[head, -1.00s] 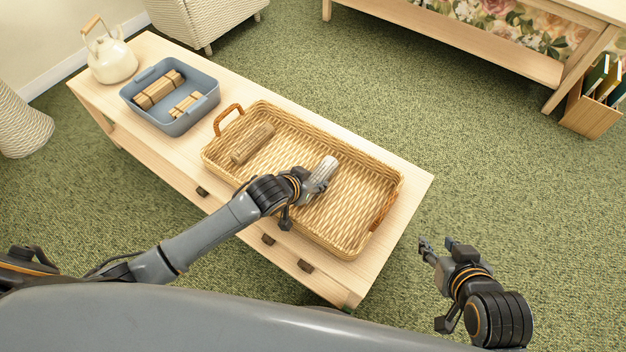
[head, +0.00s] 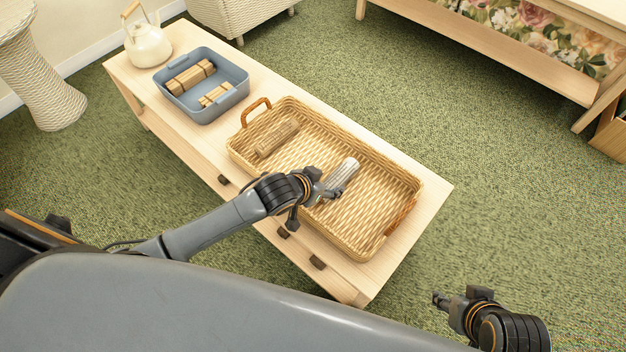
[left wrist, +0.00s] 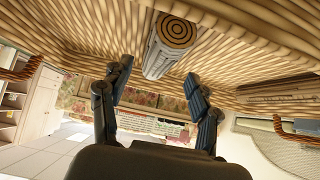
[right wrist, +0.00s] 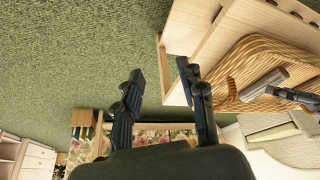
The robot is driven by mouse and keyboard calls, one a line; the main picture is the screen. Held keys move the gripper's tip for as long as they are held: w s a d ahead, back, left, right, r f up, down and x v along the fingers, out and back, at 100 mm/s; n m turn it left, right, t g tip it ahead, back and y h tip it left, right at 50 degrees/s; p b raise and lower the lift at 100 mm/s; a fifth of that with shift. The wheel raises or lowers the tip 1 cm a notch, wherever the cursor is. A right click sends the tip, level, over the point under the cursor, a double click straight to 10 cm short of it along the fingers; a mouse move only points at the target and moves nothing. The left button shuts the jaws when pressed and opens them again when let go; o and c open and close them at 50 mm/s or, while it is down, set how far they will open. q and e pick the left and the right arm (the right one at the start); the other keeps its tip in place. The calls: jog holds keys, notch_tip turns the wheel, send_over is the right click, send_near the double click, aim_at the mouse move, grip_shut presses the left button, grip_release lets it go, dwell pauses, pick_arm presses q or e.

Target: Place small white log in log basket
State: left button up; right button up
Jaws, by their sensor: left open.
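The small white log (head: 343,173) lies in the wicker log basket (head: 400,228), right of its middle. A brown log (head: 277,138) lies in the basket's left part. My left gripper (head: 330,192) is over the basket at the near end of the white log, open. In the left wrist view, the white log (left wrist: 168,45) shows its ringed end just beyond and between the parted fingers (left wrist: 160,75), apart from them. My right gripper (head: 440,299) is open and empty over the floor, right of the table; its fingers (right wrist: 165,78) are apart in the right wrist view.
The basket stands on a low wooden table (head: 436,190). A blue bin (head: 240,98) with wooden bundles (head: 190,77) and a cream kettle (head: 148,46) stand on its left part. A wooden bench (head: 480,45) is at the back. Green carpet (head: 510,190) to the right is clear.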

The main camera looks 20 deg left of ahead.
pick_arm(q)
jog(key=shift+v, duration=1.1)
jog(key=s+a+r+g+y, duration=0.1)
jog(key=s+a, duration=0.1)
jog(key=s, duration=0.4)
jog(key=s+a+r+n+g+y+p, duration=0.1)
jog(key=s+a+g, duration=0.1)
jog(key=s, duration=0.5)
jog(key=s+a+r+n+g+y+p, duration=0.1)
jog(key=s+a+r+g, duration=0.1)
jog(key=s+a, duration=0.2)
jog(key=s, duration=0.3)
jog(key=shift+s, duration=0.2)
pick_arm(e)
jog(key=shift+s+d+g, duration=0.25)
jog(key=shift+s+g, duration=0.35)
jog(key=shift+s, duration=0.1)
pick_arm(q)
jog(key=shift+r, duration=0.15)
